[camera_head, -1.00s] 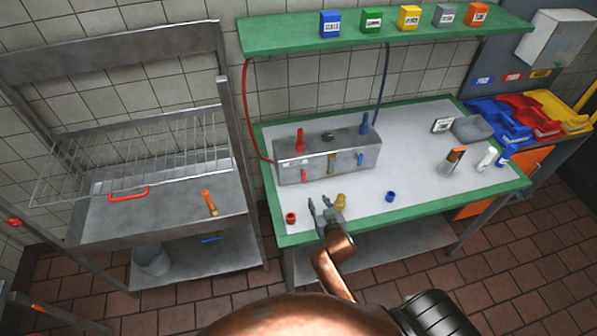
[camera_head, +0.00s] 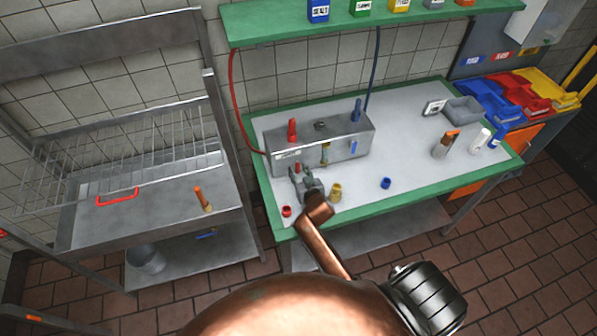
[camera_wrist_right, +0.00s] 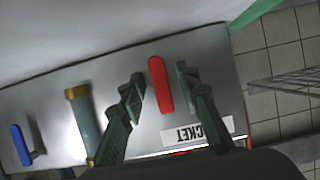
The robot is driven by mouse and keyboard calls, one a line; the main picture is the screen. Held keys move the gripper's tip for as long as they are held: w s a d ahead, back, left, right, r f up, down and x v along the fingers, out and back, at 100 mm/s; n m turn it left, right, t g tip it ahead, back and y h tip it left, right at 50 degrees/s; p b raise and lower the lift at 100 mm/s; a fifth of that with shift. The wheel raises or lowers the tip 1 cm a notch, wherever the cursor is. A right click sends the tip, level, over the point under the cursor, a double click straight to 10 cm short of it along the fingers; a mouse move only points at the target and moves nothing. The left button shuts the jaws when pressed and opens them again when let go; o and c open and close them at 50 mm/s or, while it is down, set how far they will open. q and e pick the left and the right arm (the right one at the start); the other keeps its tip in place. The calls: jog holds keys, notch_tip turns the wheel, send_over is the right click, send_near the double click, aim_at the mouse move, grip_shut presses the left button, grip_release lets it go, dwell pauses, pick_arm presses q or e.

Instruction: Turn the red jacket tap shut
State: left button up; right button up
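The red jacket tap (camera_head: 298,167) is a red lever on the front of the grey metal box (camera_head: 350,152). In the right wrist view the red lever (camera_wrist_right: 159,85) stands nearly upright beside an upside-down, partly hidden label (camera_wrist_right: 200,133). My right gripper (camera_head: 300,174) is at the box front. In the wrist view its fingers (camera_wrist_right: 159,82) are open, one on each side of the red lever, with small gaps visible. My left gripper is not in view.
A taller red handle (camera_head: 292,130) and a blue one (camera_head: 357,110) rise from the box top. A blue lever (camera_head: 353,147) and a brass-ended spout (camera_head: 325,153) are on its front. A red cap (camera_head: 286,211), brass piece (camera_head: 336,192) and blue cap (camera_head: 385,183) lie near.

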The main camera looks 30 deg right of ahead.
grip_shut()
dwell(0.3)
dwell(0.3)
